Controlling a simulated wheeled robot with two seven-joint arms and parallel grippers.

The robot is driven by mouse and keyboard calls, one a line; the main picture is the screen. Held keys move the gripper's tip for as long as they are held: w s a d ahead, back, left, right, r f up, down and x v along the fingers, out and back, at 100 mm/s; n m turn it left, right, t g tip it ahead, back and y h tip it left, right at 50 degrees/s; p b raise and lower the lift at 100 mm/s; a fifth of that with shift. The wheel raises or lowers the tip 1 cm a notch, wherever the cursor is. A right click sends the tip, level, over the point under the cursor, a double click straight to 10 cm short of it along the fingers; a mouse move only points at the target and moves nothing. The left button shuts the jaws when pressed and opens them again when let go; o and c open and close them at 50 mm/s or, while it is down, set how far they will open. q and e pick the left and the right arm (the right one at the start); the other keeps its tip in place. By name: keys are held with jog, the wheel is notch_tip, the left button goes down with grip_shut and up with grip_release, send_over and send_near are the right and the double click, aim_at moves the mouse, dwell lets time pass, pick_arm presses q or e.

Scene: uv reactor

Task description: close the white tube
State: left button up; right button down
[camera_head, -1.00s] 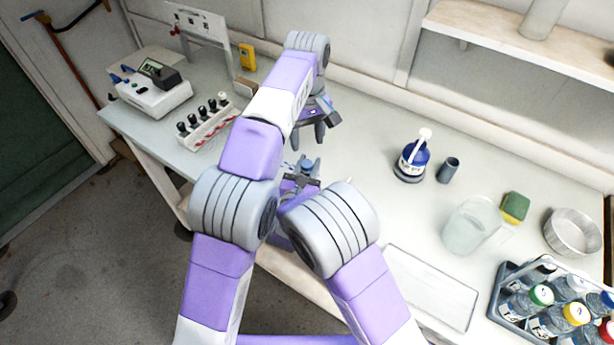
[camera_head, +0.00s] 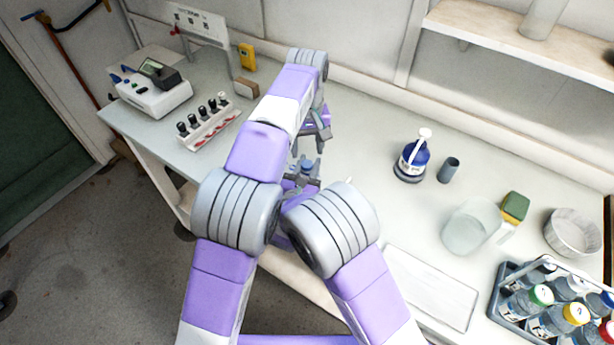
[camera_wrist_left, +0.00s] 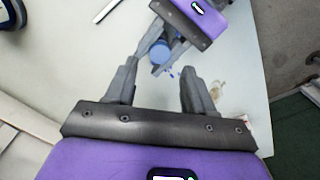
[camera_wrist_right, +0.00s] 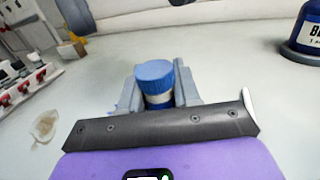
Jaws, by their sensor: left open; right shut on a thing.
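A small blue-capped container (camera_wrist_right: 156,78) with a pale band below its cap stands between the fingers of my right gripper (camera_wrist_right: 157,97), which is shut on it. The blue cap also shows in the head view (camera_head: 306,164) and the left wrist view (camera_wrist_left: 160,52). My left gripper (camera_wrist_left: 160,80) is open and empty. In the head view it hangs just above and behind the right gripper, apart from the cap. A white-topped tube (camera_head: 222,96) stands at the far end of the rack; whether it is capped is too small to tell.
The rack (camera_head: 208,132) holds several black-topped tubes, beside a white instrument (camera_head: 152,95). A blue-labelled bottle (camera_head: 413,158), a grey cup (camera_head: 449,169) and a clear jug (camera_head: 469,230) stand to the right. A bottle carrier (camera_head: 508,303) is at the front right.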

aim_at(307, 164)
pick_arm(q)
jog(key=shift+f, duration=2.35)
grip_shut()
jog(key=shift+m, duration=0.8)
jog(key=shift+o, duration=0.5)
grip_release()
jog(key=shift+r, duration=3.75)
